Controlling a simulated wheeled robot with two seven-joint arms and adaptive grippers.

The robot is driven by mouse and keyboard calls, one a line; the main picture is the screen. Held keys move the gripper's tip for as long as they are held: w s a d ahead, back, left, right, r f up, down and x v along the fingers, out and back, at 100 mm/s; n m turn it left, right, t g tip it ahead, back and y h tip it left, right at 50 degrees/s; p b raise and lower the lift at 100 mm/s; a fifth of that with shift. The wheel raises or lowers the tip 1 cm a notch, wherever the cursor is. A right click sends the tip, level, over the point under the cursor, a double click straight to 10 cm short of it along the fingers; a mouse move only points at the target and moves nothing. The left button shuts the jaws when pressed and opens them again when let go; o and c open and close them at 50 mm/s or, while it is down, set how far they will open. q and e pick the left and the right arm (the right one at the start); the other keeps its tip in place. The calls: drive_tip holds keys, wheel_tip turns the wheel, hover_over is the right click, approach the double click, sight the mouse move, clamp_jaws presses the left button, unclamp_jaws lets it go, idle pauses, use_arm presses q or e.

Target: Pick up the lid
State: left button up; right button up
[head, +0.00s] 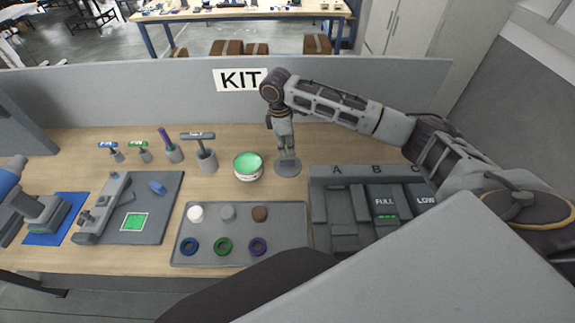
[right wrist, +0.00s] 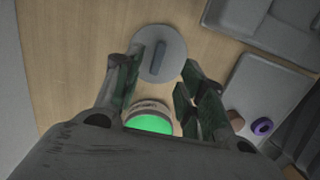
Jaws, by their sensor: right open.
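The lid (head: 289,169) is a flat grey disc lying on the wooden table, right of a round tub (head: 248,175) with a green top. In the right wrist view the lid (right wrist: 172,72) shows a raised bar handle (right wrist: 156,58) across its middle. My right gripper (head: 284,148) points down just above the lid and hides part of it. In the right wrist view its open fingers (right wrist: 162,65) stand on either side of the handle, with nothing between them gripped. Whether they touch the lid cannot be told. My left gripper is not in view.
A grey tray (head: 240,231) with pucks and coloured rings lies in front. A compartment tray marked A, B, C (head: 335,171) is at the right. Stamp-like tools (head: 207,160) stand left of the tub. A grey partition (head: 170,97) with a KIT sign runs behind.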

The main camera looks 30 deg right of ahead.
sight(287, 161)
drive_tip(key=shift+d+f, duration=0.1)
drive_tip(key=shift+f, duration=1.2)
drive_tip(key=shift+f+p, duration=0.35)
drive_tip(key=shift+f, duration=2.3)
clamp_jaws()
